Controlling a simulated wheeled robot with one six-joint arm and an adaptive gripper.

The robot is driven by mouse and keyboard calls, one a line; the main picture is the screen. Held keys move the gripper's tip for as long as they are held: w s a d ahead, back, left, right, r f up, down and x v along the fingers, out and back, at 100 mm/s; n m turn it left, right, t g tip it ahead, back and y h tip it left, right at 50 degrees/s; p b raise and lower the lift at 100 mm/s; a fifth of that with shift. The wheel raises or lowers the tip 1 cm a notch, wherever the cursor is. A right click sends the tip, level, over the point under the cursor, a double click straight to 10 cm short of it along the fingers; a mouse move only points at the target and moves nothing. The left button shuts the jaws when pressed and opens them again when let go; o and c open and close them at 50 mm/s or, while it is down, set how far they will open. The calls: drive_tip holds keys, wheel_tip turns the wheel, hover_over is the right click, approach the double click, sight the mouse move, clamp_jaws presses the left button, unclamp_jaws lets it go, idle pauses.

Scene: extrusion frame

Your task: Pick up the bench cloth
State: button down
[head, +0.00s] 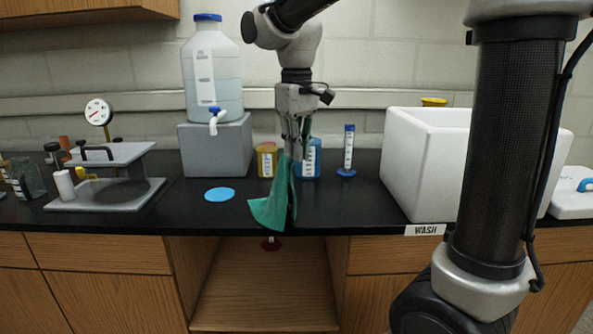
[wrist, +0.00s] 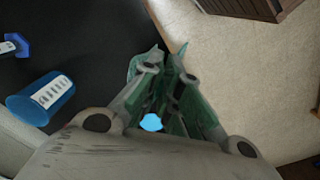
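The bench cloth (head: 271,207) is green and hangs in folds from my gripper (head: 294,150) in the head view, near the front edge of the black bench. Its lower end spreads to the left, close to the bench top; I cannot tell whether it touches.
A blue disc (head: 219,194) lies left of the cloth. A carboy (head: 212,75) sits on a grey block (head: 215,147). A white tub (head: 425,165) stands right.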

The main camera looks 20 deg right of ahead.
wheel_tip(320, 180, up, 11)
drive_tip(key=shift+r, duration=0.2)
